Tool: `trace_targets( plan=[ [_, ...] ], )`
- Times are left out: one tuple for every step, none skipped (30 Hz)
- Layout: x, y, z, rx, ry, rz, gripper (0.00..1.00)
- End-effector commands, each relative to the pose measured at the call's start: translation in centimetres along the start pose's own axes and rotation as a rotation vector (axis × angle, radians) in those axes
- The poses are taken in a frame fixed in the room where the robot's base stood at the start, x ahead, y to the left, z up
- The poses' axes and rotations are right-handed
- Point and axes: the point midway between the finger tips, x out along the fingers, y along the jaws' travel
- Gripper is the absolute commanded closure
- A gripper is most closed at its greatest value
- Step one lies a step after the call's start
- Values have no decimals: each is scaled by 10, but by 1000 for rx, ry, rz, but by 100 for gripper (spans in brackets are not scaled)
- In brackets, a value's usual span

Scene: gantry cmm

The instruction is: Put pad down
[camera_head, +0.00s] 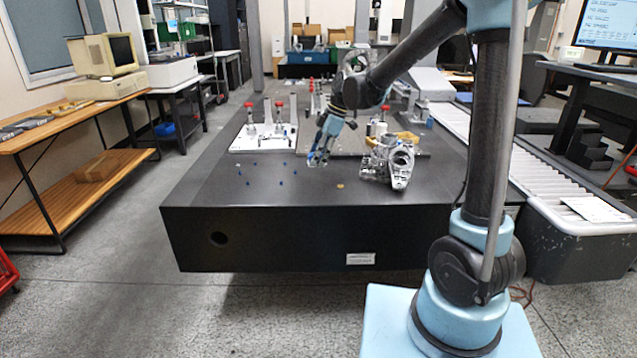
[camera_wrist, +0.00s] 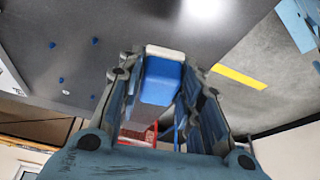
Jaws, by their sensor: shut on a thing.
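My gripper (camera_head: 317,159) is over the dark table (camera_head: 230,200), left of a silver metal casting (camera_head: 398,172), pointing down. In the wrist view my gripper (camera_wrist: 158,95) has its two fingers on either side of a blue pad (camera_wrist: 160,82) with a pale end face, and is shut on it. The pad's far end is hidden between the fingers. In the head view the pad is too small to tell apart from the gripper. I cannot tell whether the pad touches the table.
Several small blue pieces (camera_head: 283,172) lie on the table to the left. A white fixture plate (camera_head: 262,144) with red-knobbed clamps stands behind them. A yellow tray (camera_head: 405,137) is behind the casting. A roller conveyor (camera_head: 540,175) runs along the right.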

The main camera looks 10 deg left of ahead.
Motion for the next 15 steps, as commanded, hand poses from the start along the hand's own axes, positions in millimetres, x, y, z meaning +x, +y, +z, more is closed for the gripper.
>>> trace_targets(
  plan=[
    [9, 0, 3, 0, 0, 0, 97],
    [13, 0, 5, -1, 0, 0, 97],
    [19, 0, 7, -1, 0, 0, 97],
    [22, 0, 9, -1, 0, 0, 97],
    [26, 0, 10, -1, 0, 0, 97],
    [29, 0, 12, -1, 0, 0, 97],
    [32, 0, 12, -1, 0, 0, 97],
    [33, 0, 13, -1, 0, 0, 97],
    [35, 0, 14, -1, 0, 0, 97],
    [36, 0, 14, 0, 0, 0, 97],
    [37, 0, 15, 0, 0, 0, 97],
    [39, 0, 16, 0, 0, 0, 97],
    [41, 0, 17, 0, 0, 0, 97],
    [44, 0, 18, 0, 0, 0, 97],
    [48, 0, 20, 0, 0, 0, 97]
  ],
)
